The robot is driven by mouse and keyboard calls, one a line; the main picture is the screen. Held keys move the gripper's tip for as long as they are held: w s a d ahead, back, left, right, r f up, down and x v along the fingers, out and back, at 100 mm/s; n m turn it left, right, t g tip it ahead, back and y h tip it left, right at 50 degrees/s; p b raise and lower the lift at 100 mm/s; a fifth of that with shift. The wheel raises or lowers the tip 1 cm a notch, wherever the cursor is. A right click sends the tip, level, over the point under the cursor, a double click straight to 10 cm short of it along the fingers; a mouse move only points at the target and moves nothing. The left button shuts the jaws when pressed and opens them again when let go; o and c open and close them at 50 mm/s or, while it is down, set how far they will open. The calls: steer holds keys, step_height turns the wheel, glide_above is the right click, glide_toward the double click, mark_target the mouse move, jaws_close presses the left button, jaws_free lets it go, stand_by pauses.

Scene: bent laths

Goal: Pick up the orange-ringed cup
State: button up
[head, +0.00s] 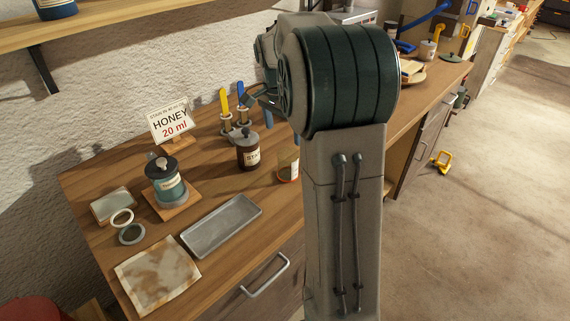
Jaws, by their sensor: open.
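A small cup (287,170) with an orange-red band near its base stands on the wooden workbench, right of the dark brown jar. My own arm hides its right side. My gripper (258,97) shows partly at the left of my arm, above the back of the bench near the yellow- and blue-handled tools. It is open, and nothing shows between its fingers. It is apart from the cup, higher and farther back in the picture.
A brown jar (248,150) stands close left of the cup. A grey tray (221,226), a teal jar (165,181) on a wooden board, a HONEY 20 ml sign (171,121) and a stained cloth (158,275) lie farther left. My arm blocks the bench's middle.

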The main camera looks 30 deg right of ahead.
mark_target(288, 163)
steer(key=f, duration=0.4)
steer(key=d+f, duration=0.1)
steer(key=f, duration=0.4)
steer(key=w+d+f+p, duration=0.1)
steer(key=f, duration=0.3)
steer(key=shift+f, duration=0.35)
steer(key=c, duration=1)
